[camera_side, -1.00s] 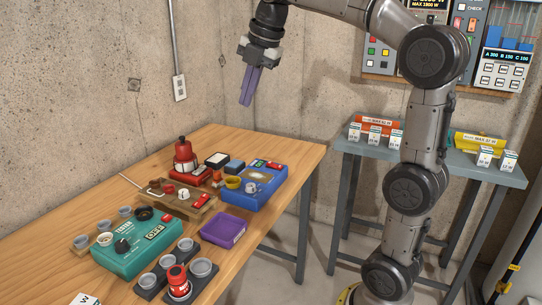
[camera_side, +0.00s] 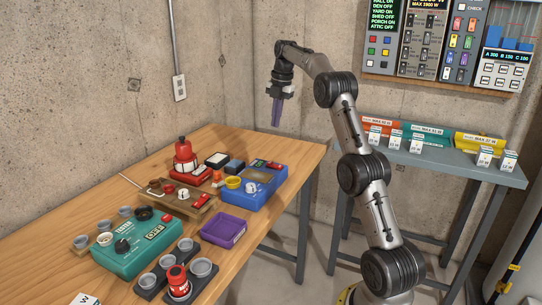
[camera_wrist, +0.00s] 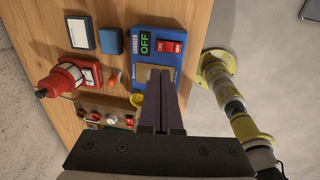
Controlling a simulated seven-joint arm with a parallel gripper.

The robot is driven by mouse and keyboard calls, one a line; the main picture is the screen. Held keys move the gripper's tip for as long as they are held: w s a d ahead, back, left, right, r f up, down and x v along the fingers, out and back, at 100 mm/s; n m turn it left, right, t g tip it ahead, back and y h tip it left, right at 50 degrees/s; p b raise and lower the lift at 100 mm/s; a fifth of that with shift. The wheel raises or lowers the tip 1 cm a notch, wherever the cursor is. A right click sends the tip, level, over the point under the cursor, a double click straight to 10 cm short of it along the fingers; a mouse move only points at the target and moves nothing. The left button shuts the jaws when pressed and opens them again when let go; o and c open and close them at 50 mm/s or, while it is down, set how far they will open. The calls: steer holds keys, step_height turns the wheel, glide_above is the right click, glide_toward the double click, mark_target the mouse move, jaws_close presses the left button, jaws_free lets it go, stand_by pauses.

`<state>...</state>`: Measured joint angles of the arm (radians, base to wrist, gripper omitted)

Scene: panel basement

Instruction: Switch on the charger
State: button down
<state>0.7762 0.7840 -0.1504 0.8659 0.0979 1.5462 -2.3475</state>
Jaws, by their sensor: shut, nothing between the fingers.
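The charger (camera_side: 262,189) is a blue box at the far right end of the wooden table. In the wrist view, the charger (camera_wrist: 145,58) has a label reading CHARGER, a green display reading OFF (camera_wrist: 145,43) and a red switch (camera_wrist: 170,46) beside it. The red switch also shows small in the side view (camera_side: 274,166). My gripper (camera_side: 276,124) is shut and empty, pointing down in the air above and behind the charger. In the wrist view, the fingers of my gripper (camera_wrist: 158,76) cover part of the charger's lower portion.
A red device (camera_side: 185,160) stands left of the charger, with a wooden tray (camera_side: 172,203) in front. A purple tray (camera_side: 223,230) and a teal box reading OFF (camera_side: 137,240) are nearer. A wall panel (camera_side: 445,45) hangs above a grey side table (camera_side: 430,162).

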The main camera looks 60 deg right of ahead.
mark_target(270, 163)
steer(key=shift+r, duration=0.1)
steer(key=f, duration=0.4)
steer(key=w+f, duration=0.1)
steer(key=f, duration=0.4)
steer(key=w+f, duration=0.1)
steer(key=f, duration=0.4)
steer(key=shift+f+g, duration=0.25)
steer(key=shift+g, duration=0.15)
steer(key=shift+s+r, duration=0.1)
stand_by(0.3)
steer(key=shift+s+r, duration=0.2)
steer(key=shift+s, duration=0.4)
step_height(270, 163, up, 14)
steer(key=w, duration=0.2)
steer(key=shift+f, duration=0.15)
stand_by(0.3)
stand_by(0.4)
